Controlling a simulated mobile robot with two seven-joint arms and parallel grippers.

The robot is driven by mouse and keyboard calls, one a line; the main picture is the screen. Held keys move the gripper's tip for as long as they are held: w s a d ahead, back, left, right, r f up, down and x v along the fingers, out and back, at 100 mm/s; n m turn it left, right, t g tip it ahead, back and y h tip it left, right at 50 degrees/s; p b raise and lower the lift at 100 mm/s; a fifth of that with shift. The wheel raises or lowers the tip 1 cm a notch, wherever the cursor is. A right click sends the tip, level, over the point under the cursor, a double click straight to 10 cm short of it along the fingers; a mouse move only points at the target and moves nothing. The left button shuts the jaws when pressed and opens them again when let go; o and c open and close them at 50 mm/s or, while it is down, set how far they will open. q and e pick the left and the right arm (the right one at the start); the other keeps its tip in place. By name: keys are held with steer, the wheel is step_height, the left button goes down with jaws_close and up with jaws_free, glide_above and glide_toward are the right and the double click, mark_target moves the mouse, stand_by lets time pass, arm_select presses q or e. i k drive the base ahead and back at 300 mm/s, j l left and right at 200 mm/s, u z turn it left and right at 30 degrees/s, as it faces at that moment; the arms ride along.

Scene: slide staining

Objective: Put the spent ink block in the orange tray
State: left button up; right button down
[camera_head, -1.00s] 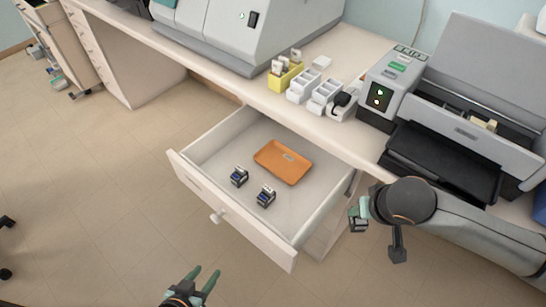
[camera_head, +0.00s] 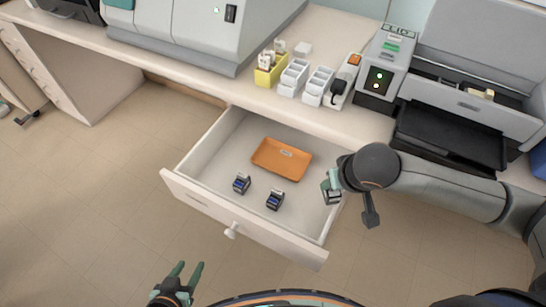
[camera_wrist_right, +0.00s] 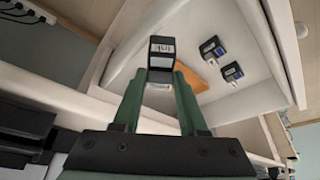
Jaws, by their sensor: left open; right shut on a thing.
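In the right wrist view the tray (camera_wrist_right: 205,78) shows partly, behind the held block and fingers. My left gripper (camera_head: 187,271) is open and empty, in front of the drawer, low in the head view.
Two dark-and-blue ink blocks, one on the left (camera_head: 242,184) and one on the right (camera_head: 275,200), stand in the drawer in front of the tray. A printer-like machine (camera_head: 384,72), white holders (camera_head: 293,77) and a yellow holder (camera_head: 268,68) stand on the counter above.

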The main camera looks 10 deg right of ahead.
mark_target(282, 162)
steer(key=i+j, duration=0.15)
steer(key=j, duration=0.25)
steer(key=i+j+z, duration=0.15)
steer(key=j, duration=0.2)
steer(key=i+j, duration=0.1)
steer(key=j, duration=0.3)
